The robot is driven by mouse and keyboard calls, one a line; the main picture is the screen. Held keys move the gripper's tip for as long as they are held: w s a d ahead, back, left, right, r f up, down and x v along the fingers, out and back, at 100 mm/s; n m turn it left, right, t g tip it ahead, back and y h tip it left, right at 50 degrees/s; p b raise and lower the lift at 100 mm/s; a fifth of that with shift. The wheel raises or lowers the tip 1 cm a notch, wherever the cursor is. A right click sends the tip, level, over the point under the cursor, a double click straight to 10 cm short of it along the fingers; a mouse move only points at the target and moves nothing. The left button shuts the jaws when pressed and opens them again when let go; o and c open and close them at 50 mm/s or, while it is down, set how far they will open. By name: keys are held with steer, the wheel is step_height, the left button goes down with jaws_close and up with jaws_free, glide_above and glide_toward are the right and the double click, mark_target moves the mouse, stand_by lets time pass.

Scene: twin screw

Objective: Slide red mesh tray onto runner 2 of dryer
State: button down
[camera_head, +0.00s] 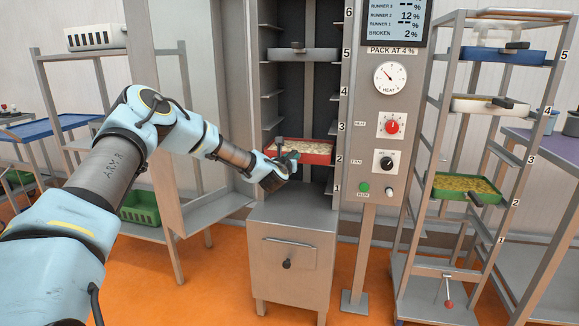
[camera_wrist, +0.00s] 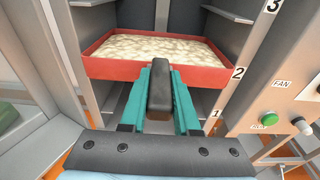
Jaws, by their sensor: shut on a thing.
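The red mesh tray (camera_head: 320,158), filled with pale pieces, is inside the open dryer (camera_head: 291,222), level with the label 2 on the right post. In the wrist view the red tray (camera_wrist: 105,68) lies between the dryer's side walls and looks about level. I cannot tell whether its edges rest on runner 2. My gripper (camera_head: 283,163) is at the front of the tray. In the wrist view my gripper (camera_wrist: 160,85) has its teal fingers on both sides of the tray's dark handle (camera_wrist: 159,98), shut on it. The tray's underside is hidden.
A grey tray (camera_head: 290,55) sits high in the dryer near label 5. The control panel post (camera_head: 377,210) stands close on the right. A rack further right holds blue (camera_head: 500,56), white (camera_head: 475,105) and green (camera_head: 455,193) trays. The open door stands left of the dryer.

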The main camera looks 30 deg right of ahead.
mark_target(295, 151)
steer(key=b+x, duration=0.2)
steer(key=x, duration=0.3)
steer(key=shift+w+d+r+b, duration=0.1)
steer(key=shift+r+b, duration=0.25)
steer(key=shift+b, duration=0.05)
steer(key=shift+w+d+r, duration=0.1)
steer(key=shift+w+d, duration=0.2)
steer(key=shift+w, duration=0.05)
steer(key=shift+f+b, duration=0.45)
steer(key=shift+b, duration=0.25)
steer(key=c, duration=0.6)
jaws_free()
steer(key=shift+f, duration=0.1)
steer(key=shift+o, duration=0.2)
steer(key=shift+s+f, duration=0.1)
steer(key=shift+f, duration=0.05)
steer(key=b+v, duration=0.1)
steer(key=v, duration=1)
